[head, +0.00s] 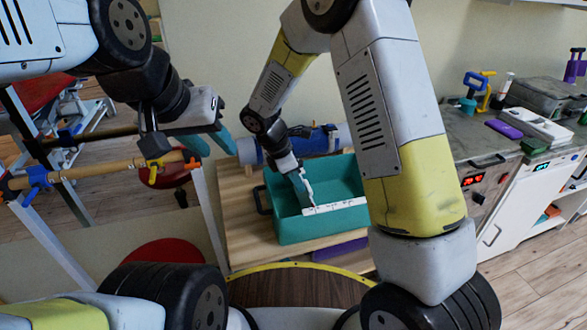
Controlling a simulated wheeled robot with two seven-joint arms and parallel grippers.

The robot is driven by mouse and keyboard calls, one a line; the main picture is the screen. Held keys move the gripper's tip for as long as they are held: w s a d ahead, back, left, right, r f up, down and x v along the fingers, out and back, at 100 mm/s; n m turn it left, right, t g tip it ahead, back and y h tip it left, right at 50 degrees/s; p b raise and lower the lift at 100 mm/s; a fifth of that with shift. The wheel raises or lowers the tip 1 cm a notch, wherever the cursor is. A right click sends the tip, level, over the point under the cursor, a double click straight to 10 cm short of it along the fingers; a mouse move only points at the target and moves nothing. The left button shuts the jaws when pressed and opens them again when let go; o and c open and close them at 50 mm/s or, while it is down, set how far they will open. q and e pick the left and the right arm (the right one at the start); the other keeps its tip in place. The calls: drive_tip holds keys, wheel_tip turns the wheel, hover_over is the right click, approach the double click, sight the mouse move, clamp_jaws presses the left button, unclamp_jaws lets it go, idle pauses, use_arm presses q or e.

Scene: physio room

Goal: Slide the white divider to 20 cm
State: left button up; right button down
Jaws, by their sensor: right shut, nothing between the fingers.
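The white divider (340,206) is a low strip with small dark marks along its top edge. It lies across the inside of a teal bin (291,230), near the bin's front wall. My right gripper (311,203) reaches down into the bin from the back left. Its fingers are shut with nothing between them, and the tips are at the divider's left part; I cannot tell whether they touch it. My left gripper (208,143) is open and empty, up to the left of the bin. My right arm hides the bin's right end.
The bin stands on a wooden table (244,238), with a blue roll (330,137) behind it. A wooden bar (110,173) with coloured clips runs at the left. A counter (470,130) with boxes and tools is at the right.

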drive_tip(key=w+d, duration=0.2)
drive_tip(key=d, duration=0.7)
drive_tip(key=shift+w+d, duration=0.3)
drive_tip(key=shift+w, duration=0.05)
drive_tip(key=s+a+r, duration=0.2)
drive_tip(key=a+r, duration=0.5)
drive_tip(key=r, duration=0.2)
drive_tip(key=s+d+r+m+t+y, duration=0.2)
drive_tip(key=s+d+r+m, duration=0.3)
drive_tip(key=s+r+m, duration=0.3)
drive_tip(key=s+d+r+m+t+y, duration=0.3)
drive_tip(key=s+r+m, duration=0.5)
drive_tip(key=s+m, duration=0.4)
drive_tip(key=shift+s+d+m+y, duration=0.3)
drive_tip(key=shift+s+d+y, duration=0.25)
drive_tip(key=shift+d+y, duration=0.25)
